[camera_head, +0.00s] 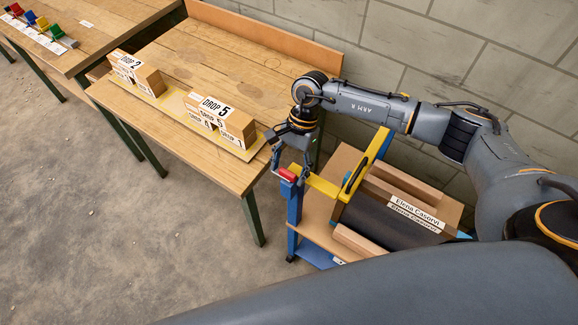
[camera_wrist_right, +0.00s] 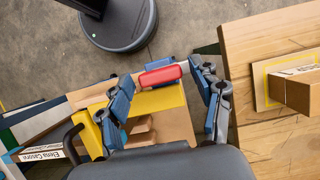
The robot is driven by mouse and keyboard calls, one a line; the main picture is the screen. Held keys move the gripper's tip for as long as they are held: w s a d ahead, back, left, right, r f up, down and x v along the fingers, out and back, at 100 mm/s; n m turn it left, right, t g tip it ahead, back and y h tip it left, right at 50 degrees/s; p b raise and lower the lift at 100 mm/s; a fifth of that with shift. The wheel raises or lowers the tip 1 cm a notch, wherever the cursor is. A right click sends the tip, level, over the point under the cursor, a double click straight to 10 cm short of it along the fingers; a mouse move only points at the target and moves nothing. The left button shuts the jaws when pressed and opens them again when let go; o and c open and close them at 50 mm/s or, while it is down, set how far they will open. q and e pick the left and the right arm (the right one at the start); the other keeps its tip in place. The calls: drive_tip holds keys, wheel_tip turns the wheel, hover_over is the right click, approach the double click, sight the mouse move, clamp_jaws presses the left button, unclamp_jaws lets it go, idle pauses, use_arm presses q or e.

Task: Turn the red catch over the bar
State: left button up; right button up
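The red catch (camera_head: 287,175) is a short rounded block on top of the blue post (camera_head: 294,203) of a trolley. In the right wrist view the catch (camera_wrist_right: 160,76) lies at the far end of the yellow bar (camera_wrist_right: 158,101). The yellow bar (camera_head: 322,187) runs from the catch towards the yellow frame. My right gripper (camera_head: 291,168) points down at the catch, its fingers spread apart. In the right wrist view the catch shows in the gap between the fingertips (camera_wrist_right: 162,77); contact cannot be told. My left gripper is not in view.
A wooden bench (camera_head: 190,50) with small "DROP" boxes (camera_head: 236,125) stands close on the left. A block wall closes the back. Floor at the lower left is clear.

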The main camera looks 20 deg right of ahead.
drive_tip(key=c, duration=0.9)
drive_tip(key=shift+o, duration=0.2)
drive_tip(key=shift+m+b, duration=0.3)
drive_tip(key=shift+b, duration=0.15)
drive_tip(key=shift+d+f+m+t+b, duration=0.2)
drive_tip(key=shift+m+t+b, duration=0.3)
drive_tip(key=shift+m+b, duration=0.45)
drive_tip(key=m+t+b, duration=0.1)
drive_tip(key=m+b, duration=0.3)
drive_tip(key=m+t+b, duration=0.2)
drive_tip(key=m+b, duration=0.2)
drive_tip(key=m+t+b, duration=0.1)
drive_tip(key=m+b, duration=0.3)
drive_tip(key=shift+s+m+t+b, duration=0.25)
drive_tip(key=shift+s+t+b, duration=0.05)
drive_tip(key=shift+s+b, duration=0.1)
drive_tip(key=shift+r+m+t+h+b, duration=0.2)
drive_tip(key=shift+m+t+h+b, duration=0.15)
drive_tip(key=shift+m+b, duration=1.15)
drive_tip(key=o, duration=1.2)
drive_tip(key=shift+d, duration=0.1)
drive_tip(key=shift+c, duration=0.2)
